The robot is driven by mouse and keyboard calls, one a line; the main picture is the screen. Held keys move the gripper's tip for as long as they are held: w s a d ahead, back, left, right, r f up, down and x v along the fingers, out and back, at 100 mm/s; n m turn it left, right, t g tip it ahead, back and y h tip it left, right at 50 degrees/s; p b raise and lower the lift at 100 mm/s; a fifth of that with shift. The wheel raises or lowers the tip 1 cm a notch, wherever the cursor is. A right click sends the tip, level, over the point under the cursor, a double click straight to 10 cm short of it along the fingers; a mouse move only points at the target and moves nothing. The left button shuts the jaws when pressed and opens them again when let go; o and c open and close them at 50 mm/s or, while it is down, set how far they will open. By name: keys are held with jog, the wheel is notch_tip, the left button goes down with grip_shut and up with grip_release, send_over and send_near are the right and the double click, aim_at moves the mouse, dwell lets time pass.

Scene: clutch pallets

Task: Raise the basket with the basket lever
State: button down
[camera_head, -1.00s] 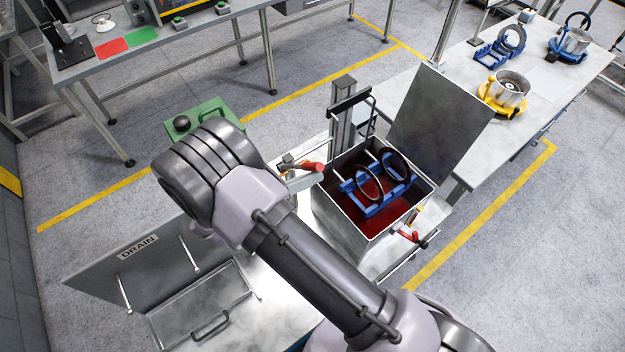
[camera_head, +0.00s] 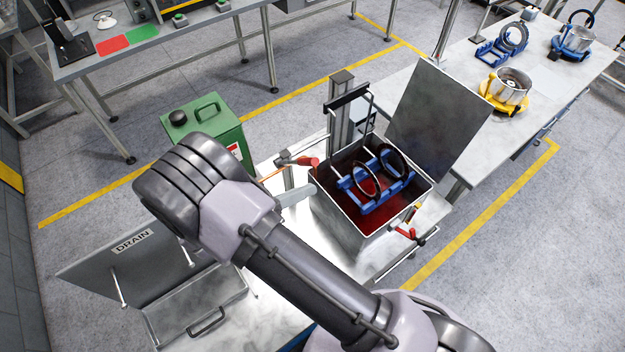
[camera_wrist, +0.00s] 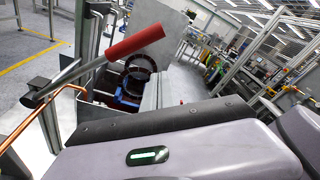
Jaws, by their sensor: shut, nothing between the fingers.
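The basket is a blue rack (camera_head: 362,205) holding black rings inside the open steel tank (camera_head: 345,220), over dark red liquid. The basket lever (camera_head: 303,161), with a red handle, stands at the tank's left side. In the wrist view the lever (camera_wrist: 135,43) slants up to the right, and the blue rack (camera_wrist: 128,103) shows behind it. My gripper (camera_head: 296,195) is mostly hidden behind my arm; a pale grey part of it shows just below the lever handle. In the wrist view my gripper (camera_wrist: 165,92) is shut and empty, apart from the red handle.
The tank's raised lid (camera_head: 438,115) stands at its back right. A green canister (camera_head: 210,130) is behind my arm. A second red handle (camera_head: 407,233) is at the tank's front right. The drain lid (camera_head: 125,255) stands open at the left. A long table (camera_head: 545,65) extends behind.

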jog(key=v, duration=0.6)
jog(key=shift+a+f, duration=0.25)
jog(key=shift+a, duration=0.15)
jog(key=shift+d, duration=0.1)
jog(key=s+d+f+m+g+y+b, duration=0.1)
jog(key=s+d+m+g+y+b, duration=0.3)
jog(key=d+m+b, duration=0.4)
jog(key=s+d+f+m+g+y+b, duration=0.1)
jog(key=d+m+g+y+b, duration=0.35)
jog(key=d+m+b, duration=0.4)
jog(key=s+f+m+t+y+b, duration=0.3)
jog(key=s+m+t+y+b, duration=0.3)
jog(key=m+b, duration=0.6)
jog(key=s+a+m+y, duration=0.1)
jog(key=m+y, duration=0.1)
jog(key=m, duration=0.5)
jog(key=shift+s+f+b, duration=0.25)
jog(key=shift+f+b, duration=0.05)
